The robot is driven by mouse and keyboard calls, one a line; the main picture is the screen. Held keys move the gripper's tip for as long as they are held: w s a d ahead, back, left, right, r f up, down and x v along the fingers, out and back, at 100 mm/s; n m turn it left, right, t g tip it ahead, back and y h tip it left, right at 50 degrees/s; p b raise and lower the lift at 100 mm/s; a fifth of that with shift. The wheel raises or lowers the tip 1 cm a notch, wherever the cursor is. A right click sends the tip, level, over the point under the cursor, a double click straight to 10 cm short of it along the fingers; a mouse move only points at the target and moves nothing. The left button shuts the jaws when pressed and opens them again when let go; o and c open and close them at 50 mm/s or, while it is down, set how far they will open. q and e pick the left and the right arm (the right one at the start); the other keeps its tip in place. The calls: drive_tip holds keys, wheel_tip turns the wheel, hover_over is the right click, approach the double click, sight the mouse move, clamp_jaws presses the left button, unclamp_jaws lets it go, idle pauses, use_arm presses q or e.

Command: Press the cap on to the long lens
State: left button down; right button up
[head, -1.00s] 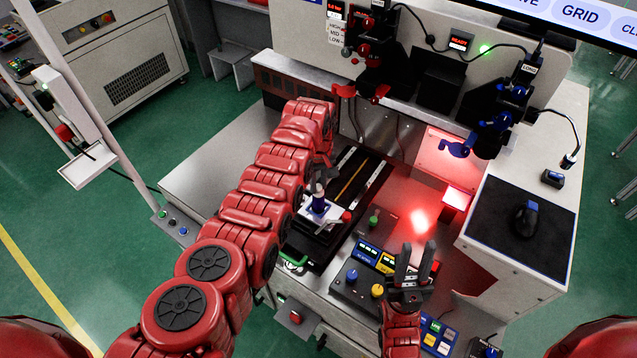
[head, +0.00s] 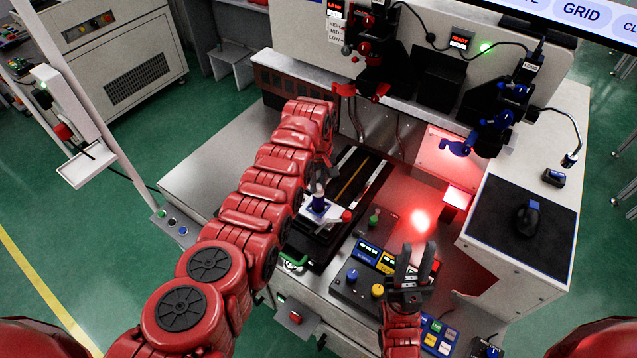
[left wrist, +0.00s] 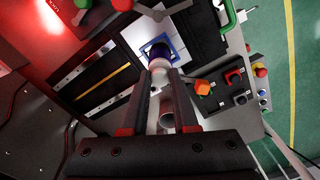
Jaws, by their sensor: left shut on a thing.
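A dark purple lens with a blue square base (head: 318,206) stands on a white plate (head: 334,214) on the black slide. It also shows in the left wrist view as a dark purple body in a blue frame (left wrist: 160,46). My left gripper (left wrist: 161,78) is shut on a small pale grey piece, apparently the cap (left wrist: 159,65), at the top of the lens. The cap seems to touch the lens or sit just over it; I cannot tell if it is seated. In the head view my left gripper (head: 320,184) is partly hidden by its arm.
A control box with knobs (head: 365,283) stands right of the slide, below a red-lit area (head: 420,220). A red camera arm (head: 368,70) and a blue one (head: 495,125) hang at the back. A mouse lies on a black pad (head: 500,225). The metal tabletop at left is clear.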

idle(0.3)
use_arm(q)
drive_tip(key=c, duration=0.6)
unclamp_jaws()
drive_tip(key=shift+o, duration=0.3)
drive_tip(key=o, duration=0.4)
drive_tip(key=shift+r+p, duration=0.8)
drive_tip(key=shift+r, duration=0.55)
drive_tip(key=shift+r+p, duration=0.55)
drive_tip(key=shift+r, duration=1.6)
